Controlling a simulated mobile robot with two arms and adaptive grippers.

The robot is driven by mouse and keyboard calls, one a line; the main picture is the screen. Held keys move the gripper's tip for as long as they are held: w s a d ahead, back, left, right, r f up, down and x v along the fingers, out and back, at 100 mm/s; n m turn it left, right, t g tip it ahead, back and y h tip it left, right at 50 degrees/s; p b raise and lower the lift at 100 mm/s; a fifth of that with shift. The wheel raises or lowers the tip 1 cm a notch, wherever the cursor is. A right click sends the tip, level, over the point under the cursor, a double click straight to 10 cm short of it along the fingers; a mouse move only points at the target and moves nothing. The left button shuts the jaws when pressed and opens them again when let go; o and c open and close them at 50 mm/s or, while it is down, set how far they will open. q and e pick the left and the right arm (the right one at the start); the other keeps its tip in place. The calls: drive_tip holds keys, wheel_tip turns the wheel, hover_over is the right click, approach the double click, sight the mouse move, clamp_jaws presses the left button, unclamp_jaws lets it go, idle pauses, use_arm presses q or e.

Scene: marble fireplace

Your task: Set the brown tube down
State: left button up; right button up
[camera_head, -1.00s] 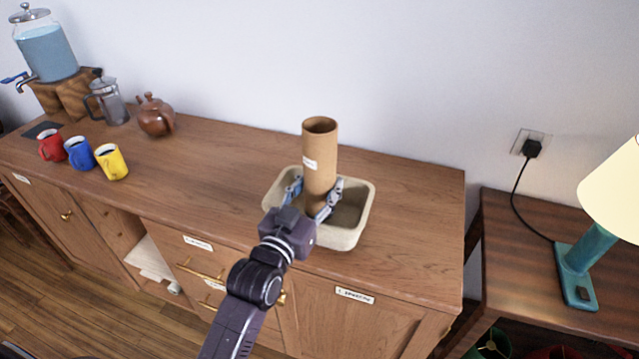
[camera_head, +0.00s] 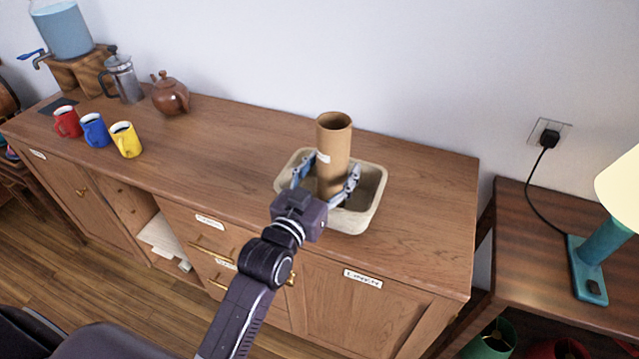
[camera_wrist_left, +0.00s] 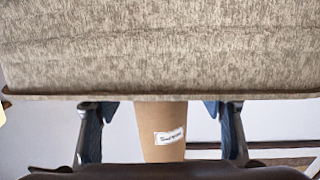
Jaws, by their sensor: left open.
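The brown tube (camera_head: 333,150) is a tall, open-topped cardboard cylinder with a small white label. It stands upright in a beige rectangular tray (camera_head: 352,224) on the wooden sideboard, its lower end partly hidden. My left gripper (camera_head: 333,165) reaches in from the front, one finger on each side of the tube. In the left wrist view the tube (camera_wrist_left: 160,122) lies between the fingers with a clear gap on both sides, so the gripper is open around it. The tray wall (camera_wrist_left: 160,50) fills the top of that view. My right gripper is not seen.
Red (camera_head: 67,122), blue (camera_head: 95,130) and yellow (camera_head: 126,140) mugs, a brown teapot (camera_head: 170,95), a French press (camera_head: 123,80) and a water dispenser (camera_head: 64,32) stand at left. A lamp (camera_head: 595,255) stands on a right-hand table. Sideboard top (camera_head: 235,135) left of the tray is clear.

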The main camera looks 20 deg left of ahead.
use_arm(q)
drive_tip(key=s+a+b, duration=0.1)
drive_tip(key=s, duration=1.1)
drive_tip(key=shift+a+r+b, duration=0.2)
drive_tip(key=shift+r+b, duration=0.05)
drive_tip(key=shift+b, duration=0.05)
